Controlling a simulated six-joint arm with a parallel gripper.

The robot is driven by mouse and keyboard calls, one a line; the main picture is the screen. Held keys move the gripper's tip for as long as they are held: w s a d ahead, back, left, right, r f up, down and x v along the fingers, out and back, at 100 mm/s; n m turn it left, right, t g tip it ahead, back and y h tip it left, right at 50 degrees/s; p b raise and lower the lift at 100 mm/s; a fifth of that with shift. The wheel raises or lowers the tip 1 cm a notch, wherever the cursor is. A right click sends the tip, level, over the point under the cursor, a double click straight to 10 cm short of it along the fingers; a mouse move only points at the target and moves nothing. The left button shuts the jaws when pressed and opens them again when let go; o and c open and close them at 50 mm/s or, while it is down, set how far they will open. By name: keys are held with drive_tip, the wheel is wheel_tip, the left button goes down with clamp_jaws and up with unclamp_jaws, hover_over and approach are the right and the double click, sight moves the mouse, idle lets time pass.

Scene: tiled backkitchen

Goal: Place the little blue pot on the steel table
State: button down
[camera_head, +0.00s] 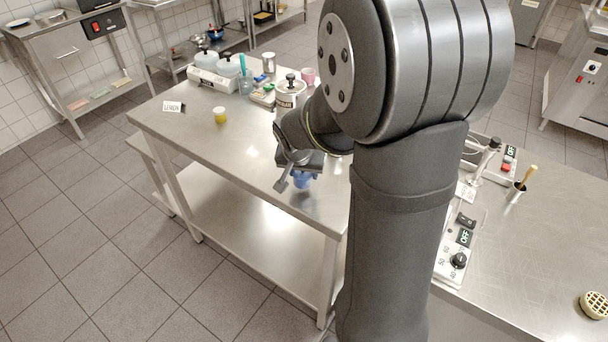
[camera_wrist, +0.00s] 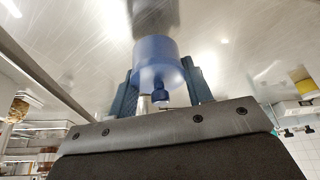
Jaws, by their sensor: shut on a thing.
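The little blue pot (camera_head: 303,181) is held in my gripper (camera_head: 297,176) above the front part of the steel table (camera_head: 240,160). In the wrist view the pot (camera_wrist: 158,62) sits between the two fingers of my gripper (camera_wrist: 160,82), one on each side. A small blue knob shows at its near end. The table surface (camera_wrist: 225,35) fills the upper part of that view. I cannot tell whether the pot touches the table. My arm hides the table's right side in the head view.
A yellow cup (camera_head: 220,115) and a small label card (camera_head: 173,106) stand left on the table. The table's front left is clear.

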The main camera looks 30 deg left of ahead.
drive_tip(key=shift+f, duration=0.95)
drive_tip(key=c, duration=0.7)
unclamp_jaws()
drive_tip(key=shift+f, duration=0.15)
drive_tip(key=shift+r, duration=0.35)
drive_tip(key=v, duration=1.1)
drive_tip(key=shift+r, duration=0.35)
drive_tip(key=shift+s+f, duration=0.1)
